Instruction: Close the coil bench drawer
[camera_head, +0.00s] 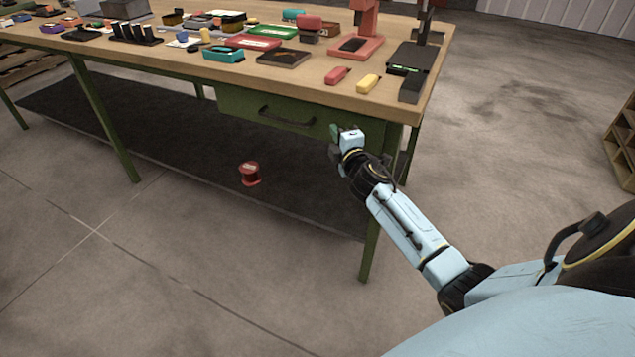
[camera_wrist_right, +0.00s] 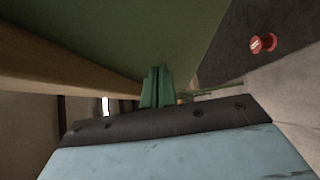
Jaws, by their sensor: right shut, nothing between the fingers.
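The coil bench drawer (camera_head: 285,112) has a green front with a dark bar handle and sits under the wooden bench top. Its front looks about level with the bench frame; any small gap cannot be made out. My right gripper (camera_head: 335,133) is at the right end of the drawer front, below the bench edge. In the right wrist view its green fingers (camera_wrist_right: 157,86) are together and empty, pointing at the green drawer front (camera_wrist_right: 130,35). Whether they touch it cannot be told. My left gripper is not in view.
The bench top (camera_head: 305,87) holds many tools, trays and a red press (camera_head: 358,42). A red spool (camera_head: 249,173) is on the dark mat (camera_head: 190,150) below. Green bench legs (camera_head: 370,245) stand near my right arm. Open floor lies in front.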

